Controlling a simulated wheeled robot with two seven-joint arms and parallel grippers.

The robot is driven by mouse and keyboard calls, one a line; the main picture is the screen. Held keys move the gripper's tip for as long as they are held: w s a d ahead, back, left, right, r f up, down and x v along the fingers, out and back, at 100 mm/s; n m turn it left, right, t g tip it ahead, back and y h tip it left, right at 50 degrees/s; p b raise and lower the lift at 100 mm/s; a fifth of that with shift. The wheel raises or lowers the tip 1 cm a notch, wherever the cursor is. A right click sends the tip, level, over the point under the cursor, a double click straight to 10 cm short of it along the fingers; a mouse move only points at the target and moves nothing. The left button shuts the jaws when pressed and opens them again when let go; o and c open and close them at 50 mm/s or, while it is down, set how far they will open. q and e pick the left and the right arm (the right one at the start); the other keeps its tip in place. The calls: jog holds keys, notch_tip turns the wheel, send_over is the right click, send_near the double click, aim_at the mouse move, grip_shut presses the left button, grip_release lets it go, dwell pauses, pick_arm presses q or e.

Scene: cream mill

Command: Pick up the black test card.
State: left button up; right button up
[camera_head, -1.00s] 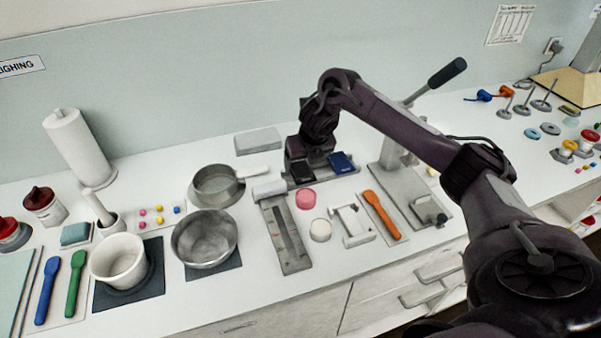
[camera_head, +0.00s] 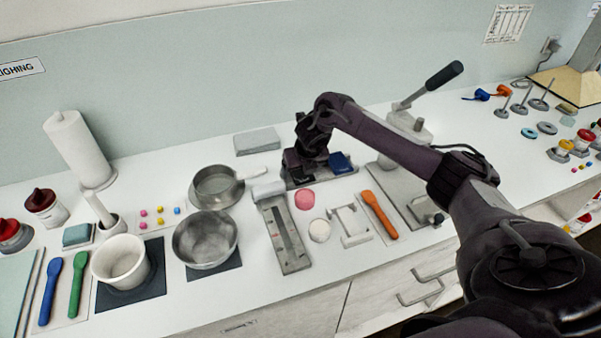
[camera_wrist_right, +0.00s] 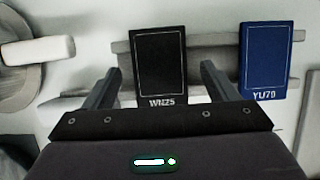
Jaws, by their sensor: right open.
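The black test card (camera_wrist_right: 160,58), marked WN25, stands in a grey holder (camera_wrist_right: 220,44) in the right wrist view. A blue card (camera_wrist_right: 266,58), marked YU79, stands to its right and also shows in the head view (camera_head: 341,162). My right gripper (camera_wrist_right: 161,72) is open, with one finger on each side of the black card's lower part. I cannot tell whether the fingers touch it. In the head view my right gripper (camera_head: 298,172) is over the holder's left part and hides the black card. My left gripper is not in view.
A steel pan (camera_head: 216,187) stands left of the holder. A grey slotted gauge (camera_head: 288,240), a pink disc (camera_head: 305,199) and an orange spatula (camera_head: 379,213) lie in front. A lever press (camera_head: 408,125) stands to the right. A grey block (camera_head: 257,141) lies behind.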

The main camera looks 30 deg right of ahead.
jog(key=shift+f, duration=0.1)
dwell(0.3)
jog(key=c, duration=1.1)
jog(key=shift+o, duration=0.2)
